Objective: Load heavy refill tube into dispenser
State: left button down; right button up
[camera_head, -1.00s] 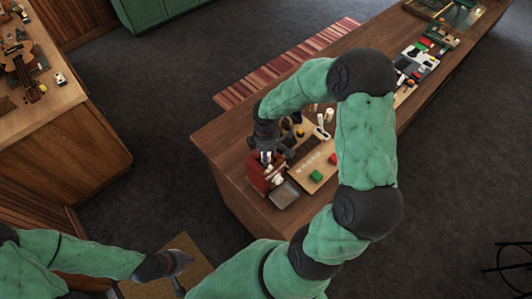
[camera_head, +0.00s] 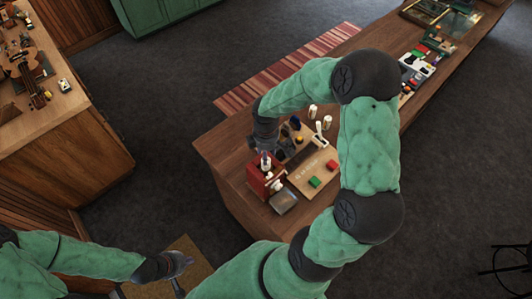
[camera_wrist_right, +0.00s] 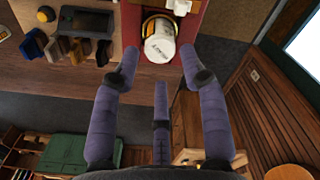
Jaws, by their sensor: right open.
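The red dispenser (camera_head: 259,182) stands at the near left end of the wooden counter; its red housing also shows at the top of the right wrist view (camera_wrist_right: 196,20). A white tube (camera_wrist_right: 160,47) with dark print and a yellow band at its far end sits within the red housing. My right gripper (camera_head: 265,154) is just above the dispenser. In the right wrist view its fingers (camera_wrist_right: 160,72) are spread, with the tube's white end beyond the tips and no finger clearly touching it. My left gripper (camera_head: 184,262) is low at the left, far from the counter; its finger opening is unclear.
Small white bottles (camera_head: 312,111) and a dark tray of tools stand behind. A wooden bench (camera_head: 60,135) is at left; dark floor between is free.

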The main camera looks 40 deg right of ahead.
jog(key=shift+r+p, duration=0.85)
jog(key=shift+r, duration=0.45)
jog(key=shift+r+p, duration=0.45)
jog(key=shift+r, duration=0.85)
jog(key=shift+f, duration=0.1)
